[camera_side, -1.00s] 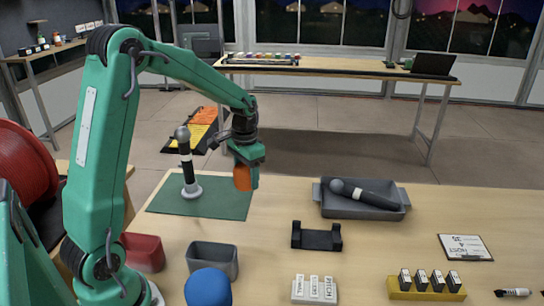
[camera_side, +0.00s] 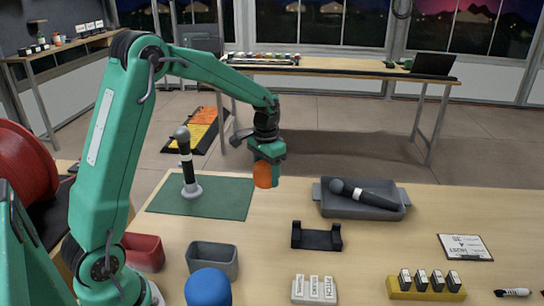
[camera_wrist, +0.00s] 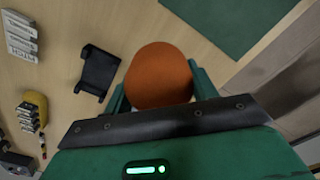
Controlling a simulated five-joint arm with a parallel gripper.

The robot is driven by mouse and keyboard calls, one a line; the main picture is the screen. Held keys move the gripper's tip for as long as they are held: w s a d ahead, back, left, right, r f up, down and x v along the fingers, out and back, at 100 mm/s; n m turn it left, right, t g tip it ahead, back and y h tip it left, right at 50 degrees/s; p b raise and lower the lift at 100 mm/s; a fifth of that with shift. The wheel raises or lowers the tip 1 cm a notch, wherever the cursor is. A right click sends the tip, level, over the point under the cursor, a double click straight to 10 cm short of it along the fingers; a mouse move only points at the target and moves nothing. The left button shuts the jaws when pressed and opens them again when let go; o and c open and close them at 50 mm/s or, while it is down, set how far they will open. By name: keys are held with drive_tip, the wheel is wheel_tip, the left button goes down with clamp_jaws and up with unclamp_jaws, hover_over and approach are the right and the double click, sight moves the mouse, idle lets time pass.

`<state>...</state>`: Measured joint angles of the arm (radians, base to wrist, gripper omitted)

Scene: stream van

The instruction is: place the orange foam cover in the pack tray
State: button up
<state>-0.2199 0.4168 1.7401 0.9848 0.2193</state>
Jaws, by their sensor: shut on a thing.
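My gripper (camera_side: 268,175) is shut on the orange foam cover (camera_side: 263,174) and holds it above the table, between the green mat and the pack tray. In the wrist view the round orange cover (camera_wrist: 158,76) sits between the two green fingers. The grey pack tray (camera_side: 330,209) stands at the right in the side view. A dark microphone (camera_side: 370,194) lies in it, with its round head toward the left end. The tray does not show clearly in the wrist view.
A black cradle (camera_side: 316,238) lies in front of the tray. A red bin (camera_side: 143,252), a grey bin (camera_side: 213,261) and a blue ball-like foam (camera_side: 208,288) are at the front left.

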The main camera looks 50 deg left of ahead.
drive_tip(key=w+d, duration=0.6)
drive_tip(key=d, duration=0.5)
drive_tip(key=w+d, duration=0.7)
drive_tip(key=d, duration=0.5)
drive_tip(key=shift+w, duration=0.25)
hover_over(345, 208)
wheel_tip(345, 208, down, 7)
drive_tip(key=shift+s, duration=0.1)
drive_tip(key=shift+f, duration=0.1)
drive_tip(key=shift+f, duration=1.9)
drive_tip(key=shift+f, duration=0.15)
